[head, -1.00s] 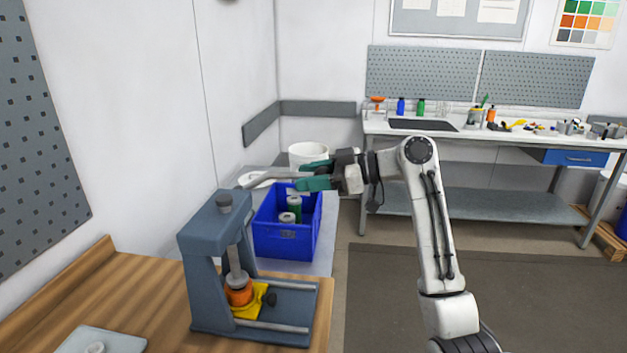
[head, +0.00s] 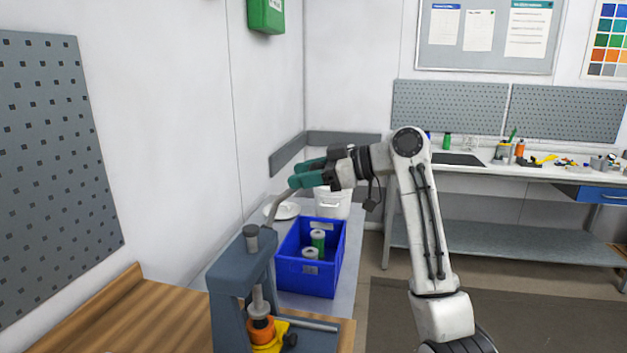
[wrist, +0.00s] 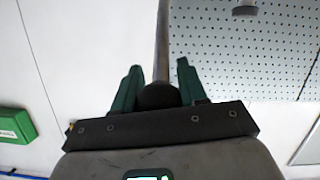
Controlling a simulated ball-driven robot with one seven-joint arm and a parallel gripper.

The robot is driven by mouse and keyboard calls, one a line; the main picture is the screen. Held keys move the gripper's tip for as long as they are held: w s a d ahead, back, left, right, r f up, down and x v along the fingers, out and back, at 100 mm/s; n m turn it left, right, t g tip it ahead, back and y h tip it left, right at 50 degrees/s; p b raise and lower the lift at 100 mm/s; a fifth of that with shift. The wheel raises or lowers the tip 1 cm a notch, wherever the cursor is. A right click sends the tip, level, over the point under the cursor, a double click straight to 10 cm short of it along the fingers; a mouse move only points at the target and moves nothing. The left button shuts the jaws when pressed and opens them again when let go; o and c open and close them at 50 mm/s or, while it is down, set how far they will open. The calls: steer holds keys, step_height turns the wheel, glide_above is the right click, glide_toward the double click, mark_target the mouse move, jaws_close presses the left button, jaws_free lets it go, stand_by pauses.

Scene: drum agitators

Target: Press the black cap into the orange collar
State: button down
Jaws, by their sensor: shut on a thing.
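The blue-grey press (head: 238,275) stands on the wooden bench at the lower left of the head view. The orange collar (head: 261,332) sits on a yellow holder (head: 272,345) under the press's ram (head: 260,304), whose grey lower end is right over it. I cannot make out the black cap there. My gripper (head: 303,178), with green fingers, is shut at the end of the press's grey lever (head: 282,208), which slopes up to it. In the wrist view, a black knob (wrist: 158,96) at the lever's end is between the fingers.
A blue bin (head: 308,278) with green and white cylinders stands on a grey table behind the press, with a white bucket (head: 332,203) beyond. A white wall is close on the left.

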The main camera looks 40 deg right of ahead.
steer(key=shift+w+a+f, duration=0.1)
steer(key=shift+w+a, duration=0.15)
steer(key=shift+a, duration=0.1)
steer(key=c, duration=0.8)
jaws_free()
steer(key=shift+w+a, duration=0.1)
steer(key=shift+c, duration=0.2)
steer(key=shift+o, duration=0.9)
steer(key=b+v, duration=0.2)
steer(key=v, duration=0.9)
